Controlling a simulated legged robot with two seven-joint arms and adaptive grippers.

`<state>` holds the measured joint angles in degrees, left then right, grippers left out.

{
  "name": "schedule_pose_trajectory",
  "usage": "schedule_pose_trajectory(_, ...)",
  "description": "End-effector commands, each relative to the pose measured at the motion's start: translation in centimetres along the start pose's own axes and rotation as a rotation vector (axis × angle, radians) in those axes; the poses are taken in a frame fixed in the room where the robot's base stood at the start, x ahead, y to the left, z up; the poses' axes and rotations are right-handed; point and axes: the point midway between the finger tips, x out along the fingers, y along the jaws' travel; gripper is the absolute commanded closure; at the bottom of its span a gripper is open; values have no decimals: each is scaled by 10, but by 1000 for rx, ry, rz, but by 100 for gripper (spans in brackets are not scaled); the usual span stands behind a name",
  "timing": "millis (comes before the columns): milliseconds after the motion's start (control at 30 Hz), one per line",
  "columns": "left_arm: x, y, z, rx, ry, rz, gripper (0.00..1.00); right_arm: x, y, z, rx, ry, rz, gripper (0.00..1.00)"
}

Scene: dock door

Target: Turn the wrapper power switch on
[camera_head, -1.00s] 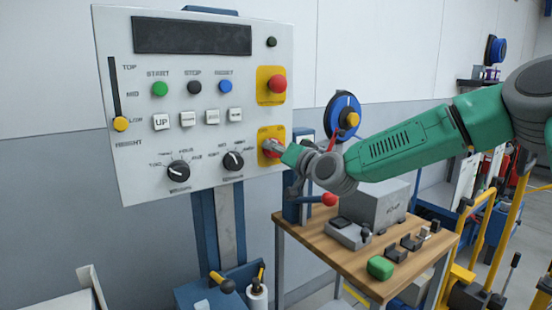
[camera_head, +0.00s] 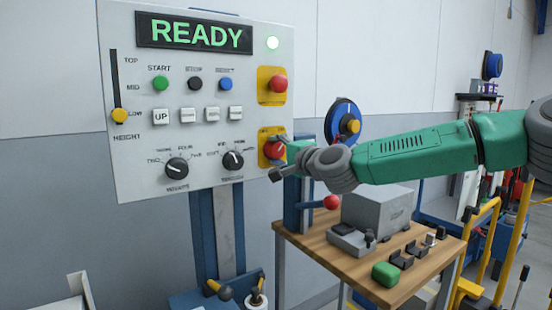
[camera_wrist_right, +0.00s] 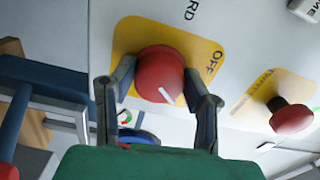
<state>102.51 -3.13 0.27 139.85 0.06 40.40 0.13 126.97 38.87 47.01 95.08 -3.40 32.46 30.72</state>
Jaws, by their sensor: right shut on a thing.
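The wrapper power switch is a red round knob (camera_head: 274,150) on a yellow plate at the lower right of the control panel (camera_head: 130,170). It also shows in the wrist view (camera_wrist_right: 158,76), with a white pointer line turned away from the OFF label on the plate. My right gripper (camera_head: 281,160) is at the knob, one finger on each side, shut on it. My left gripper is in neither view.
A red stop button (camera_head: 279,84) on another yellow plate sits just above the switch. Below my right arm stands a wooden table (camera_head: 318,249) with a grey box (camera_head: 378,212) and a green block (camera_head: 385,273). A blue post (camera_head: 298,205) rises right beside the panel.

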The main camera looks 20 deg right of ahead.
Motion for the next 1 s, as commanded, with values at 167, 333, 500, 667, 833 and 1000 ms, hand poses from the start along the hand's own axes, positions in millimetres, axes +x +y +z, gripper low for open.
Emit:
schedule_pose_trajectory(167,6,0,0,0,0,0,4,0,0,-5,65,10,-2,88)
schedule_pose_trajectory(333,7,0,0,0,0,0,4,0,0,-5,93,10,-2,88)
schedule_pose_trajectory(500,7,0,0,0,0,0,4,0,0,-5,101,10,-1,88)
schedule_pose_trajectory(667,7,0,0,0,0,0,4,0,0,-5,102,10,-1,88)
schedule_pose_trajectory(833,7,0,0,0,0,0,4,0,1,-5,101,9,0,38)
schedule_pose_trajectory(1000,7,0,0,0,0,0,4,0,0,-3,100,5,0,38)
